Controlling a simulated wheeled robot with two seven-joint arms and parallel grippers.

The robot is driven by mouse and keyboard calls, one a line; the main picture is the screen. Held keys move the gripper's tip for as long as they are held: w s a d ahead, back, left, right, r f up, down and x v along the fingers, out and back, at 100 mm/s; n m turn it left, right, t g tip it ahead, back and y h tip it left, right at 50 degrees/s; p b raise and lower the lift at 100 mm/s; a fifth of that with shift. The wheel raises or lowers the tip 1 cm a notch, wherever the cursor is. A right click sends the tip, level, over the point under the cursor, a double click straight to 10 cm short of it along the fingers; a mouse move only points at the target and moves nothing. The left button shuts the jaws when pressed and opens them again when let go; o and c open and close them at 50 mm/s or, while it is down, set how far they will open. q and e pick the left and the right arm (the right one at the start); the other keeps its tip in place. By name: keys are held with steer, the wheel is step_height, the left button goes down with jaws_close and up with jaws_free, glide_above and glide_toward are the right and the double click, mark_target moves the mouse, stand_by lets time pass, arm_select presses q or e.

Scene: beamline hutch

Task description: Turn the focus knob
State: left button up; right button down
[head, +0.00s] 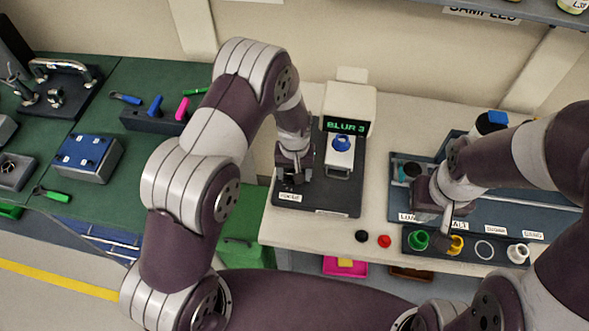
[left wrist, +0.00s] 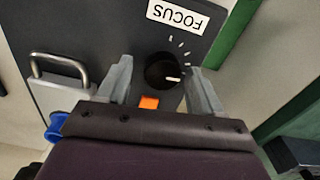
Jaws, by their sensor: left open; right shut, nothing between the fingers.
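The focus knob (left wrist: 163,70) is a round black dial with a white pointer line, below the white FOCUS label (left wrist: 178,15) in the left wrist view. White tick marks run around its upper right side. The pointer aims right. My left gripper (left wrist: 159,68) is open, one finger on each side of the knob; I cannot tell if either touches it. In the head view my left gripper (head: 291,178) hides the knob on the dark panel (head: 330,197). The display (head: 346,126) reads BLUR 3 in green. My right gripper (head: 446,220) is shut and empty above a tray.
A metal handle (left wrist: 60,72) and an orange square (left wrist: 149,102) are near the knob. A blue part (head: 342,143) stands below the display. A tray (head: 470,257) holds coloured rings at right. A black cap (head: 361,236) and red cap (head: 384,241) lie near the front edge.

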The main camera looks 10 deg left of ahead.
arm_select(q)
steer(key=shift+a, duration=0.1)
steer(key=c, duration=1.1)
steer(key=shift+o, duration=0.2)
steer(key=shift+w+m, duration=0.1)
steer(key=shift+m, duration=0.2)
steer(key=m+b, duration=0.1)
steer(key=m, duration=0.1)
steer(key=shift+m, duration=2.1)
steer(key=shift+r, duration=0.1)
